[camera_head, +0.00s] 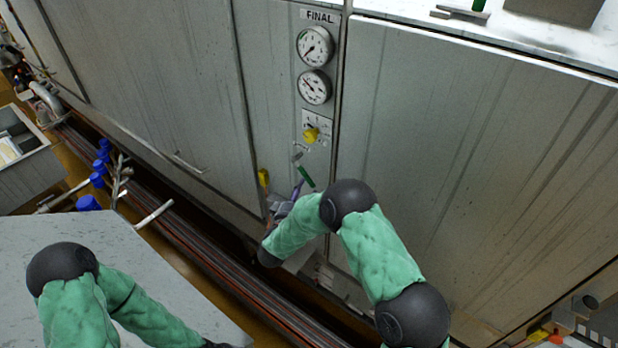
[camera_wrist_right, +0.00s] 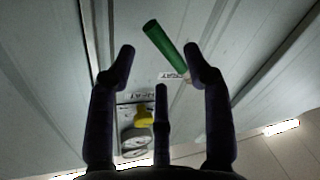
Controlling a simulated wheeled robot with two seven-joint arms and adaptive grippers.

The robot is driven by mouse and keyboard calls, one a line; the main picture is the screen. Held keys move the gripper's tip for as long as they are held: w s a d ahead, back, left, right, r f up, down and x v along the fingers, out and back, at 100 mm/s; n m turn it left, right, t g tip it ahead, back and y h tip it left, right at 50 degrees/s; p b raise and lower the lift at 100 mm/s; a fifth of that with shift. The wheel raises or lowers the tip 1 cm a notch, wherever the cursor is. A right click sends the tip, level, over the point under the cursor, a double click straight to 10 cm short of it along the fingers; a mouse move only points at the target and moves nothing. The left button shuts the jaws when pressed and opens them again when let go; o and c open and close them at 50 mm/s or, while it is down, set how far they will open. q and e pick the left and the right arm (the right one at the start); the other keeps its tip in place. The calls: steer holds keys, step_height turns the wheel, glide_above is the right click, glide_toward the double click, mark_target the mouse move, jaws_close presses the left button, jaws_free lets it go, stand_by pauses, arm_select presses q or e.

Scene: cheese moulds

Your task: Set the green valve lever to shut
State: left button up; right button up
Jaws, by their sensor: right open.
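The green valve lever (camera_head: 305,175) is on the grey panel below a yellow knob, slanting down to the right. In the right wrist view the green lever (camera_wrist_right: 165,47) lies diagonally across the gap ahead of my open fingers, its lower end near the right fingertip. My right gripper (camera_head: 286,200) is just below and left of the lever in the head view, partly hidden by my arm. It also shows in the wrist view (camera_wrist_right: 160,55), empty. I cannot tell whether a finger touches the lever. My left arm is at the lower left; its gripper is out of view.
Above the lever are the yellow knob (camera_head: 311,135) and two round gauges (camera_head: 314,87) under a FINAL label (camera_head: 320,16). A small yellow part (camera_head: 263,178) is left of the lever. A grey tabletop (camera_head: 130,250) and blue-handled pipes (camera_head: 97,180) are at left.

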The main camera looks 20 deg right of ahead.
mark_target(309, 181)
steer(key=p+x, duration=0.1)
steer(key=x, duration=0.5)
jaws_close()
